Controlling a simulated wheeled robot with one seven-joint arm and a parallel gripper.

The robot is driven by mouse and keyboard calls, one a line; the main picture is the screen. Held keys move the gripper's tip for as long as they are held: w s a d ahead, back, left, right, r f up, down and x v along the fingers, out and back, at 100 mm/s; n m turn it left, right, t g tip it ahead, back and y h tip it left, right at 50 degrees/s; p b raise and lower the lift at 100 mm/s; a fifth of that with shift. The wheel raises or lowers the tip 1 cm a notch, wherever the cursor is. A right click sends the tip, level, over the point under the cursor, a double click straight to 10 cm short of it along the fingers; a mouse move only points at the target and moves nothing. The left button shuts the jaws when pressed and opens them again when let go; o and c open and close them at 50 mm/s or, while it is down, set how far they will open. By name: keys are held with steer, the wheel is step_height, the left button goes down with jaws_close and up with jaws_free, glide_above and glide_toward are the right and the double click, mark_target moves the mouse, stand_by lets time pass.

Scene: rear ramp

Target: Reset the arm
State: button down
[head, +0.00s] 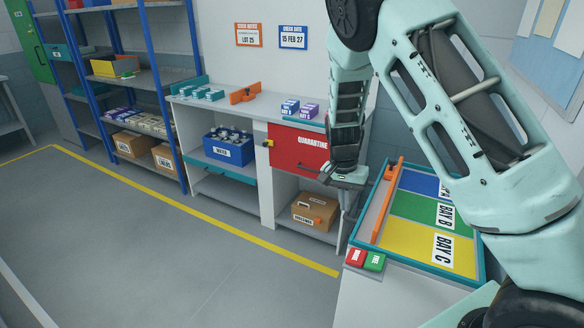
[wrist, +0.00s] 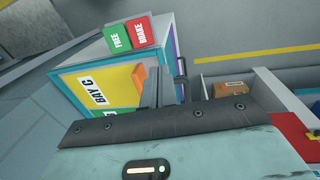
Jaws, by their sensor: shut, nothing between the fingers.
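My arm reaches across the right side of the head view, bent, with its forearm hanging down. My gripper (head: 322,174) is at its lower end, in front of the red quarantine drawer front (head: 297,147) and left of the bay tray. The gripper looks shut and holds nothing. In the wrist view, my gripper's dark mount plate fills the lower part, and the bay tray (wrist: 72,77) lies beyond it. I cannot tell whether the gripper touches anything.
The tray with coloured bays (head: 377,187) stands close right. Red and green buttons (head: 365,259) sit at its near corner. A blue crate (head: 229,148) and a cardboard box (head: 314,212) sit in the bench. Blue shelving (head: 115,75) stands left. The floor (head: 150,245) is clear.

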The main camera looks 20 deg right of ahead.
steer(key=s+a+r+n+y, duration=0.1)
steer(key=s+a+r+n, duration=0.4)
steer(key=a, duration=0.5)
steer(key=s+a+r+n+y, duration=0.1)
steer(key=s+a+r+n, duration=0.4)
steer(key=a, duration=0.5)
steer(key=s+a+r+n, duration=0.1)
steer(key=s+n, duration=0.1)
steer(key=s, duration=0.4)
steer(key=s+a+r+n, duration=0.2)
steer(key=s+n, duration=0.1)
steer(key=s, duration=0.3)
steer(key=s+a+r+n+t, duration=0.1)
steer(key=s+n, duration=0.2)
steer(key=s, duration=0.3)
steer(key=shift+a+r, duration=0.35)
